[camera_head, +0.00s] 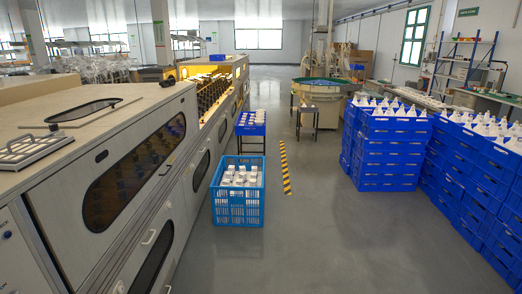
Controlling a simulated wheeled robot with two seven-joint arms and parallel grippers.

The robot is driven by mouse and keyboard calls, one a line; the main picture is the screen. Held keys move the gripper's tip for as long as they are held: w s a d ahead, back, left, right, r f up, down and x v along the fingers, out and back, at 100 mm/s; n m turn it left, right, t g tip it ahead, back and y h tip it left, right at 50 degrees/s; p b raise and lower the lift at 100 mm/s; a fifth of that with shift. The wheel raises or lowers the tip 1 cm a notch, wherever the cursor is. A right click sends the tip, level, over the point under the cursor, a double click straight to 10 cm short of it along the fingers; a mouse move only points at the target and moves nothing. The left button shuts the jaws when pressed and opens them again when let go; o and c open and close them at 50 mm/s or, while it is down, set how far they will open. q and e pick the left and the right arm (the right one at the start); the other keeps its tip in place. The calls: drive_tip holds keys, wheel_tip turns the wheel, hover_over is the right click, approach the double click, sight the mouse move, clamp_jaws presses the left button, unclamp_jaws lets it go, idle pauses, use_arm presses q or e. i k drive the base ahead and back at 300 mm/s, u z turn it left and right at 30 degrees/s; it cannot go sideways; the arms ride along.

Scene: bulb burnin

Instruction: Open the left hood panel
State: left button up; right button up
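A long beige machine runs along the left side. Its nearest hood panel (66,190) is a large slanted beige panel with a long, dark, rounded window (135,170). It looks shut, flush with the machine. I cannot tell for sure that this is the left hood panel. Neither of my grippers is in view.
A white grid rack (30,149) lies on the machine's top. A light blue crate (237,205) with white boxes stands on the floor beside the machine. Stacked blue crates (390,155) stand at the right.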

sight(58, 203)
drive_tip(key=z, duration=0.25)
drive_tip(key=i, duration=2)
drive_tip(key=u, duration=0.85)
drive_tip(key=i, duration=1.45)
drive_tip(key=u, duration=1.2)
